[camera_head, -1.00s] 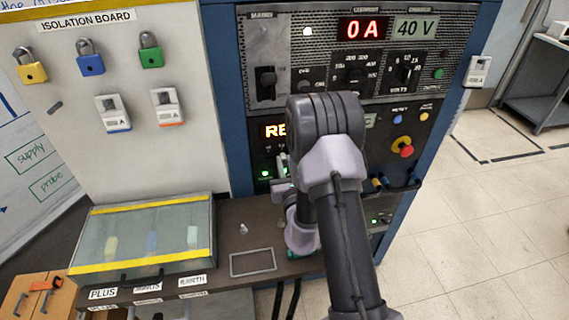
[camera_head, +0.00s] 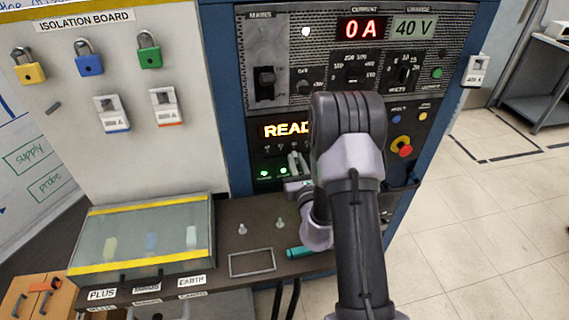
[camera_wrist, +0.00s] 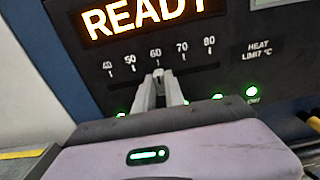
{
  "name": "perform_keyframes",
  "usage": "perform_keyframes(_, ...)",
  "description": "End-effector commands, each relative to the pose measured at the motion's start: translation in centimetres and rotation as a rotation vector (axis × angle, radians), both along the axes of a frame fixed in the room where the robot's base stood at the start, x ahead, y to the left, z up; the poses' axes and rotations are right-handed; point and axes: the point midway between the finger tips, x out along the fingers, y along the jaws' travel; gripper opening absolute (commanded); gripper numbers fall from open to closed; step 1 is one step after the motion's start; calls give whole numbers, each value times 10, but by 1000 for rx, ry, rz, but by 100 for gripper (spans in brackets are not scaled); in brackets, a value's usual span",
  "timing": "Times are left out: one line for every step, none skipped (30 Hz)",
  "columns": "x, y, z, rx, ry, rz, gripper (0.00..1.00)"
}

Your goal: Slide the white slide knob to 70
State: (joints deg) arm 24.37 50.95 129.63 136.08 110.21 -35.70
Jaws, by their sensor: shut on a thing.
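The white slide knob (camera_wrist: 158,74) sits between my fingertips, just under the 60 mark of the heat limit scale (camera_wrist: 158,62), which runs from 40 to 80. The 70 mark (camera_wrist: 181,47) is to the right of the knob. My gripper (camera_wrist: 158,82) is shut on the knob, its fingers reaching up to the dark panel. In the head view my gripper (camera_head: 297,162) is at the panel under the READY display, and my arm hides the right part of this display and most of the scale.
The lit READY display (camera_wrist: 140,18) is above the scale. Green lights (camera_wrist: 251,91) sit below it. A shelf (camera_head: 225,215) under the panel holds small pegs and a teal-green object (camera_head: 299,252). A glass-topped box (camera_head: 145,240) stands left. A red button (camera_head: 401,146) is right of my arm.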

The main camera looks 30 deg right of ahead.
Motion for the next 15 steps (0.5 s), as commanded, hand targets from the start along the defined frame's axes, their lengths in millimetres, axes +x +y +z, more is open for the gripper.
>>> perform_keyframes(-3, -13, 2, -2, -6, -6, 0)
perform_keyframes(-4, -19, 2, -1, -5, -6, 0)
perform_keyframes(-6, -25, 2, -2, -5, -4, 0)
perform_keyframes(-8, -30, 2, -3, -5, -5, 0)
perform_keyframes(-9, -33, 2, -3, -5, -3, 0)
perform_keyframes(-10, -37, 3, -3, -5, -3, 0)
perform_keyframes(-10, -39, 3, -3, -5, -3, 0)
perform_keyframes(-11, -40, 3, -3, -5, -1, 0)
perform_keyframes(-11, -41, 3, -3, -5, 0, 0)
perform_keyframes(-11, -41, 2, -3, -5, 1, 0)
perform_keyframes(-11, -41, 2, -3, -5, 1, 0)
perform_keyframes(-11, -41, 2, -3, -5, 1, 0)
perform_keyframes(-11, -41, 2, -3, -5, 1, 0)
perform_keyframes(-11, -41, 3, -3, -5, 1, 0)
perform_keyframes(-11, -41, 3, -3, -5, 1, 0)
